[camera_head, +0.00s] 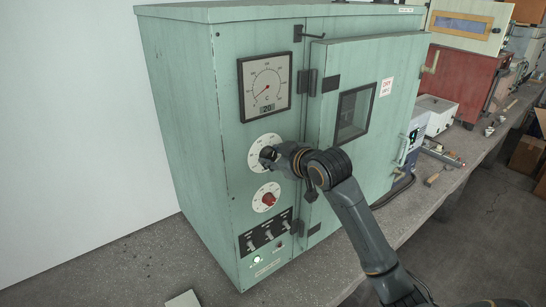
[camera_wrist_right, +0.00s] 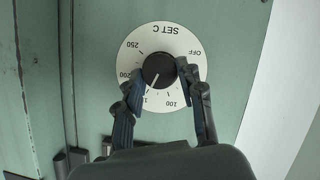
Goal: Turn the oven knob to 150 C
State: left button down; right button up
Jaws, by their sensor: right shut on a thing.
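The green oven (camera_head: 180,120) stands on the bench. Its SET C dial (camera_wrist_right: 137,47) is white with a black knob (camera_wrist_right: 158,70) in the middle; in the head view the dial (camera_head: 252,144) is partly hidden. My right gripper (camera_head: 268,157) is shut on the black knob, one finger on each side, as the right wrist view (camera_wrist_right: 160,72) shows. The knob's white pointer line points down and slightly left, towards a partly hidden number between 100 and 200. My left gripper is not in view.
A red knob (camera_head: 268,199) and several switches (camera_head: 268,234) sit below. The oven door (camera_head: 390,75) with its window is closed, right of the panel. Other equipment stands farther right along the bench.

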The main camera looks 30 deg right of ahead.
jog(key=shift+f, duration=0.15)
dwell(0.3)
jog(key=o, duration=1.2)
jog(key=shift+d, duration=0.1)
jog(key=shift+s, duration=0.15)
jog(key=v, duration=1.1)
jog(key=shift+s+r, duration=0.3)
